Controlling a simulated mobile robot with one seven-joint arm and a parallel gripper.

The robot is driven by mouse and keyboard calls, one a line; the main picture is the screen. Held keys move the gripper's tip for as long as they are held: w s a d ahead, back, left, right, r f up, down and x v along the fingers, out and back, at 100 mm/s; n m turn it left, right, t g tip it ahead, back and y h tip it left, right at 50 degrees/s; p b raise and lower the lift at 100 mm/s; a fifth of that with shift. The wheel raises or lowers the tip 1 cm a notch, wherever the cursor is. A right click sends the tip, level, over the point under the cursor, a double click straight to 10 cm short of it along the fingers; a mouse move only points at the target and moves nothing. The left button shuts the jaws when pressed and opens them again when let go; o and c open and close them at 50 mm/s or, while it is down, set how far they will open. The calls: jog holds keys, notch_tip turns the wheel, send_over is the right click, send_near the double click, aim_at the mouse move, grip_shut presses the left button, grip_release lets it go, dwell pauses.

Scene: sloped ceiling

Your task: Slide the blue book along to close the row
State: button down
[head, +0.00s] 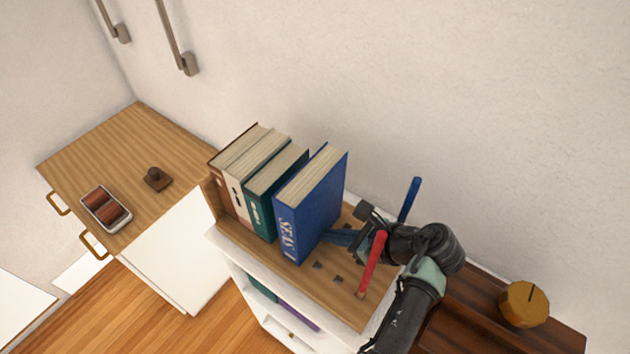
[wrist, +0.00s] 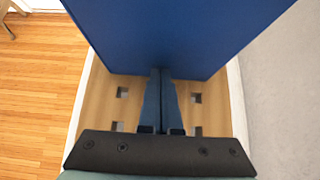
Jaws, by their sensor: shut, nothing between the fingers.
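The blue book (head: 312,208) stands upright on the wooden top of a white shelf unit (head: 345,288). To its left stand a teal book (head: 263,208) and cream-and-red books (head: 235,180). My gripper (head: 332,238) is shut and empty, low on the right side of the blue book. In the wrist view the blue book's broad face (wrist: 180,35) fills the top, and the closed fingertips (wrist: 160,72) meet its lower edge, seemingly touching it.
The shelf top right of the blue book is bare, with several small square holes. A wooden cabinet (head: 110,150) with a tray of brown rolls (head: 107,208) and a small brown object (head: 157,178) stands left. A yellow-brown round object (head: 524,304) sits on dark wood at right. The wall is close behind.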

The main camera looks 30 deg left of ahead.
aim_at(323, 194)
jog(key=shift+a, duration=2.15)
jog(key=shift+a, duration=0.1)
jog(key=shift+d, duration=0.2)
jog(key=shift+d, duration=0.55)
jog(key=shift+d+r, duration=0.15)
jog(key=shift+d, duration=0.05)
notch_tip(323, 194, up, 12)
jog(key=p, duration=0.9)
jog(key=shift+f, duration=0.2)
